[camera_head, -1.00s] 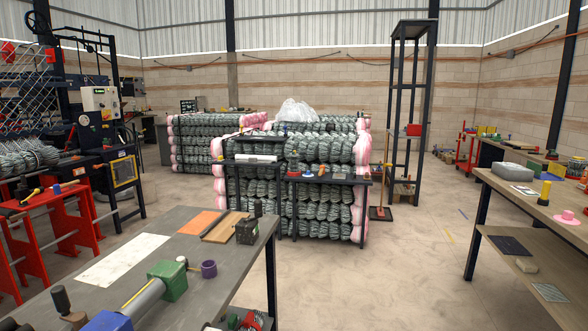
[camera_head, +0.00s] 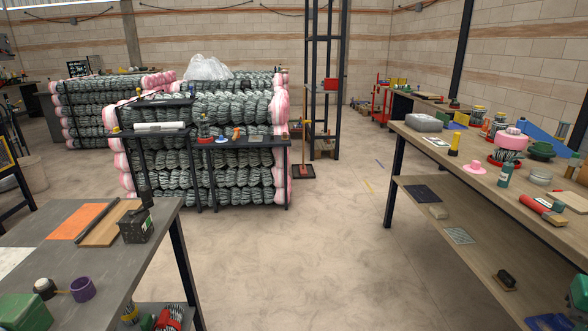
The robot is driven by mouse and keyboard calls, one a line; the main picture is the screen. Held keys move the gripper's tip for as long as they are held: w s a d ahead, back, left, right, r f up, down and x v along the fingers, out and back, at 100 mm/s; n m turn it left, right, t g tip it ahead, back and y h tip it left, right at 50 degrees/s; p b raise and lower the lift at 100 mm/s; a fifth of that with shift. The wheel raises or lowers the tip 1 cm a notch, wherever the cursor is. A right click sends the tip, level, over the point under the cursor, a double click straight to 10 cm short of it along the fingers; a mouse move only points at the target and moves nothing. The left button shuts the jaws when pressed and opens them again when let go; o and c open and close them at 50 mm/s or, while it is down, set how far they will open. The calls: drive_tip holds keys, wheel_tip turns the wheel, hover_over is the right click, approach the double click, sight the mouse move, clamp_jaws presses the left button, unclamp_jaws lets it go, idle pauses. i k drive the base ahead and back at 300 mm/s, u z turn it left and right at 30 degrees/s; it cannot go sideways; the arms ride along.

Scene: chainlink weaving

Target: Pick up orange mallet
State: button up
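I cannot pick out an orange mallet with certainty. A small orange item (camera_head: 236,134) stands on the dark narrow table (camera_head: 262,144) in front of the wire rolls, too small to tell its shape. A dark-headed tool (camera_head: 45,287) with a short light handle lies on the grey table at the lower left, beside a purple cup (camera_head: 83,289). My gripper is not in view.
The grey table (camera_head: 40,235) at the left bears an orange sheet (camera_head: 77,221) and a black box (camera_head: 136,228). A wooden table (camera_head: 480,185) with a lower shelf stands at the right. The concrete floor (camera_head: 290,260) between them is clear.

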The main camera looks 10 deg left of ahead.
sight(236, 134)
drive_tip(key=u, duration=0.15)
drive_tip(key=i, duration=2.3)
drive_tip(key=u, duration=0.7)
drive_tip(key=i, duration=1.2)
drive_tip(key=u, duration=0.35)
drive_tip(key=i, duration=0.55)
drive_tip(key=u, duration=0.1)
drive_tip(key=k, duration=1.15)
drive_tip(key=z, duration=0.4)
drive_tip(key=i, duration=0.4)
drive_tip(key=z, duration=0.2)
